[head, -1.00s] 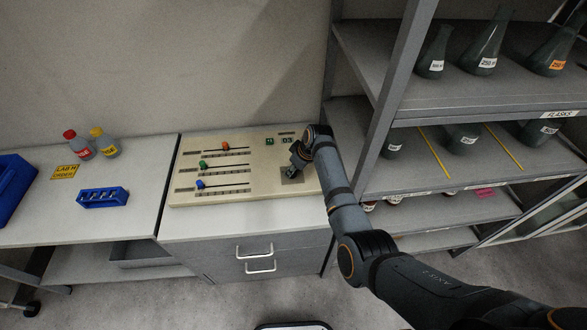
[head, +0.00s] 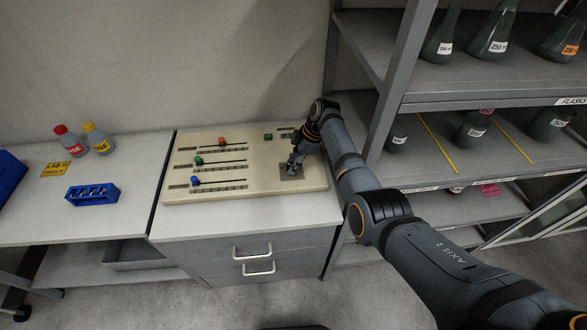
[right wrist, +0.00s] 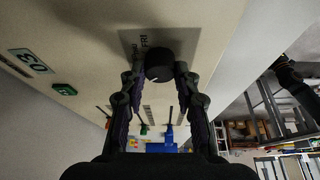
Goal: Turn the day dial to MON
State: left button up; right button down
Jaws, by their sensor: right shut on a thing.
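The day dial (right wrist: 159,66) is a round black knob on a grey plate on the beige control panel (head: 260,192). In the right wrist view the letters FRI show beside the knob, with another label partly hidden. My right gripper (right wrist: 159,75) has its two fingers on either side of the knob, shut on it. In the head view my right gripper (head: 293,167) is at the grey plate (head: 291,176) at the panel's right side and hides most of the dial. My left gripper is not in view.
The panel also has orange (head: 222,142), green (head: 198,161) and blue (head: 195,181) sliders, and a green button (head: 268,137) near a 03 sign (right wrist: 30,61). A metal shelf with flasks (head: 437,48) stands close on the right. Bottles and a blue rack (head: 92,194) are left.

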jog(key=n+b, duration=0.1)
jog(key=b, duration=0.1)
jog(key=n+g+b, duration=0.1)
jog(key=shift+f+n+b, duration=0.3)
jog(key=shift+b, duration=0.05)
jog(key=shift+r+n+b, duration=0.25)
jog(key=shift+n+b, duration=0.35)
jog(key=shift+b, duration=0.15)
jog(key=shift+g, duration=0.3)
jog(key=c, duration=1)
grip_release()
jog(key=shift+w+a, duration=0.1)
jog(key=shift+o, duration=0.2)
